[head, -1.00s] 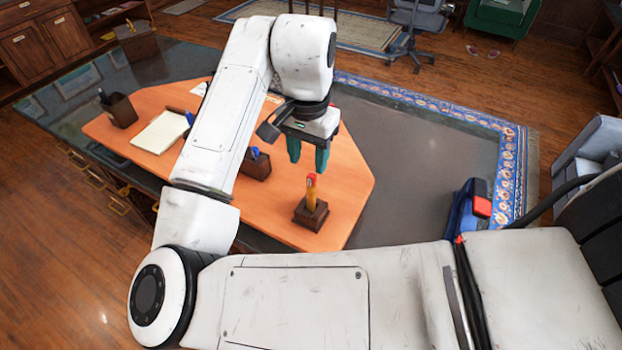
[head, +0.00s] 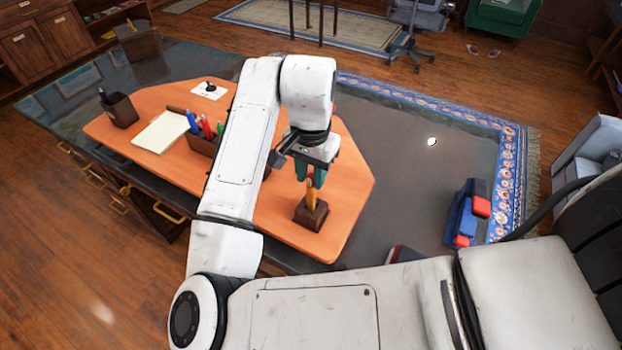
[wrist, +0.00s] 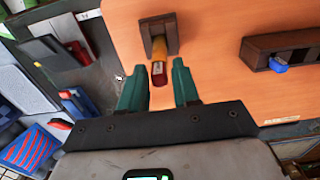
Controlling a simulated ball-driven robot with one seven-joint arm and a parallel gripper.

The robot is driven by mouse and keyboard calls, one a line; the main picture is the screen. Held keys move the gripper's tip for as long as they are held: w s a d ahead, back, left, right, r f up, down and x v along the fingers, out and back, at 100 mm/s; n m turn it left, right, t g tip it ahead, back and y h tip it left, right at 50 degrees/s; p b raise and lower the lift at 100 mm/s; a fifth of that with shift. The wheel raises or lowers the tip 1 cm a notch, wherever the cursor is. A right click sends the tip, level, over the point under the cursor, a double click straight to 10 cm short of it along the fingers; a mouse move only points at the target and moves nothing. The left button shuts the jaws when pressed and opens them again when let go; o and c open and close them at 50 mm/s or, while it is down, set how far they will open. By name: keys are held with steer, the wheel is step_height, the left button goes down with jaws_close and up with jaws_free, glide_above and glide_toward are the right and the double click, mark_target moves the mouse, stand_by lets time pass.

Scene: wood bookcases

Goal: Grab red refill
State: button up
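A yellow stick-like item with a red end (head: 311,194) stands upright in a small dark wooden holder (head: 312,215) on the orange desk board. It may be the red refill; I cannot tell for sure. My gripper (head: 311,174) is just above it, pointing down. In the wrist view, the red end (wrist: 158,76) lies between the two open green fingers of my gripper (wrist: 160,72), with visible gaps on both sides. The fingers partly hide its top in the head view.
A wooden holder with blue, red and green pens (head: 203,143) stands left of my arm. A notepad (head: 160,132) and dark pen cup (head: 119,109) lie farther left on the orange board (head: 345,185). Red and blue boxes (head: 467,212) are to the right.

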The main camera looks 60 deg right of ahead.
jaws_close()
steer(key=shift+r, duration=0.15)
